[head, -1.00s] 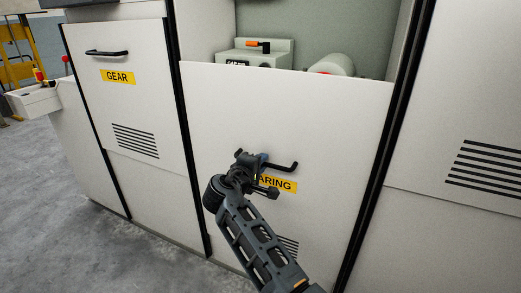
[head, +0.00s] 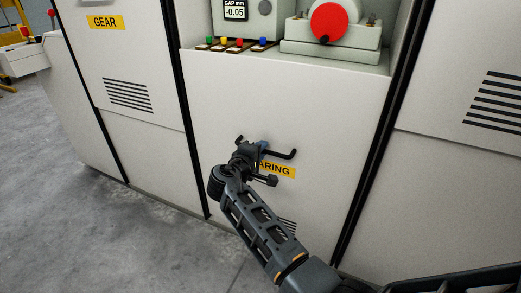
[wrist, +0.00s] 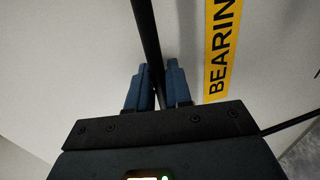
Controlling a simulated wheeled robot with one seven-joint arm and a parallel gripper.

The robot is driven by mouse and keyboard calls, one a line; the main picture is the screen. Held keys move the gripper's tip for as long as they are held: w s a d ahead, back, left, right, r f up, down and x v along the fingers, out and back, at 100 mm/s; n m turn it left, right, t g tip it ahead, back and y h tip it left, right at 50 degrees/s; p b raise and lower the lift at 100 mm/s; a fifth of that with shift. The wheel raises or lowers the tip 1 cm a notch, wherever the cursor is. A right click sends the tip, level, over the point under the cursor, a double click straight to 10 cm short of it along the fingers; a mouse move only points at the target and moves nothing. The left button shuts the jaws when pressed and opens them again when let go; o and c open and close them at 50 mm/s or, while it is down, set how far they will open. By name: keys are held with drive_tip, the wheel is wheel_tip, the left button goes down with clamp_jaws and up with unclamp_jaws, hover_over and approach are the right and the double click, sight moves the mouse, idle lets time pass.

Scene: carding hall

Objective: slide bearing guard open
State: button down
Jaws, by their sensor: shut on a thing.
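The bearing guard (head: 300,110) is a large pale panel in the head view, with a yellow label (head: 279,170) partly hidden by my gripper. Its black bar handle (head: 284,154) is above the label. My gripper (head: 258,149) is shut on the handle near its middle. In the wrist view the blue fingers of my gripper (wrist: 158,85) sit on both sides of the black handle (wrist: 147,40), beside the label reading BEARIN (wrist: 221,45). The guard is lowered, with an open bay above its top edge.
In the bay are a gap gauge (head: 236,12), a red round knob (head: 329,22) on a pale housing, and several small coloured-topped pieces (head: 238,44). The GEAR panel (head: 140,60) is at left. Grey floor (head: 90,220) is clear at lower left.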

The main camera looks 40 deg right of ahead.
drive_tip(key=c, duration=1.2)
unclamp_jaws()
drive_tip(key=shift+p+v, duration=0.85)
drive_tip(key=shift+v, duration=3.05)
